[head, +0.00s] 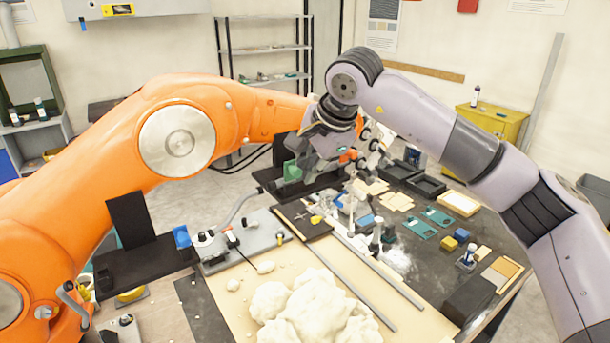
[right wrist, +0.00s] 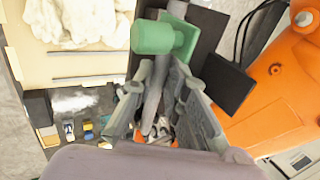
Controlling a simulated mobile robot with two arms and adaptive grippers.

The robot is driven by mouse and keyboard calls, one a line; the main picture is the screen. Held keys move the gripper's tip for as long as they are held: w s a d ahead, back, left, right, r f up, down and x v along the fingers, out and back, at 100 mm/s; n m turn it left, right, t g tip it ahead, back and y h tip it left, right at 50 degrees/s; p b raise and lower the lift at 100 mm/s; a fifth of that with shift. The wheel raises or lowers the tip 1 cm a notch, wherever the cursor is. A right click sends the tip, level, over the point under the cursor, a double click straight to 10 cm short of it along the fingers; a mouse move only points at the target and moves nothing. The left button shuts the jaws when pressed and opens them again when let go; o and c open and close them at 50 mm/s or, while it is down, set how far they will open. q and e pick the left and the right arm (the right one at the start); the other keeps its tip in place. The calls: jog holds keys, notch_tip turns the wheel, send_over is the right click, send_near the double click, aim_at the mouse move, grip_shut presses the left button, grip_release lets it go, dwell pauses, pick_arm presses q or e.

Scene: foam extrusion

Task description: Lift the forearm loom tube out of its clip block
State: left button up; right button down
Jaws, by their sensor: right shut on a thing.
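My right gripper (head: 345,160) is at the front end of the orange robot arm (head: 190,130), above the bench. In the right wrist view its grey fingers (right wrist: 158,82) are shut on a slim grey tube (right wrist: 155,90), which I take for the loom tube. The tube runs up between the fingers and passes behind a green cylindrical part (right wrist: 160,37). This green part also shows in the head view (head: 292,173), left of my gripper. My left gripper is not in view.
Below is a dark bench with a beige board (head: 235,302) carrying lumpy white foam (head: 315,310) and metal rails (head: 350,297). Teal plates (head: 420,228), black trays (head: 425,186) and small blocks lie to the right. The orange arm closes off the left side.

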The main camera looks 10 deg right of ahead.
jog(key=shift+a, duration=0.1)
dwell(0.4)
jog(key=shift+s, duration=0.1)
jog(key=shift+r, duration=0.3)
jog(key=c, duration=1.9)
grip_release()
jog(key=o, duration=0.4)
jog(key=shift+a+r, duration=0.1)
jog(key=shift+a, duration=0.05)
